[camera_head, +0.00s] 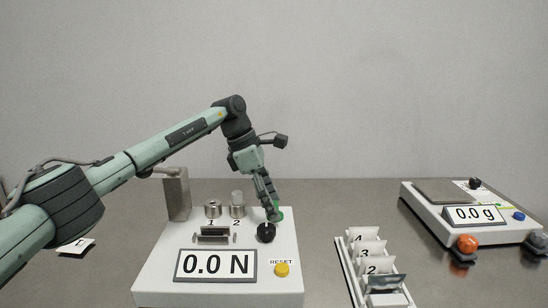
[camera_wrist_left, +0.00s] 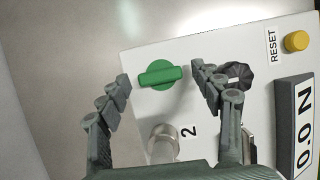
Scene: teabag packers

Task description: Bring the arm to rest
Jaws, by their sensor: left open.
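My left arm (camera_head: 150,148) reaches in from the left over the white force tester (camera_head: 150,275). Its gripper (camera_head: 272,212) points down at the tester's right rear corner. In the left wrist view the gripper (camera_wrist_left: 161,78) is open, with its fingers apart on either side of a green knob (camera_wrist_left: 160,74). The fingers look clear of this knob, but the height gap is hard to tell. A black knob (camera_wrist_left: 237,77) lies just beyond one finger and is partly covered by it. My right gripper is in neither view.
The tester carries metal cylinders (camera_head: 213,209), a metal post (camera_head: 177,195), a 0.0 N display (camera_head: 215,265) and a yellow button (camera_head: 281,270). A numbered card rack (camera_head: 348,272) stands to its right. A scale (camera_head: 430,215) reading 0.0 g sits far right.

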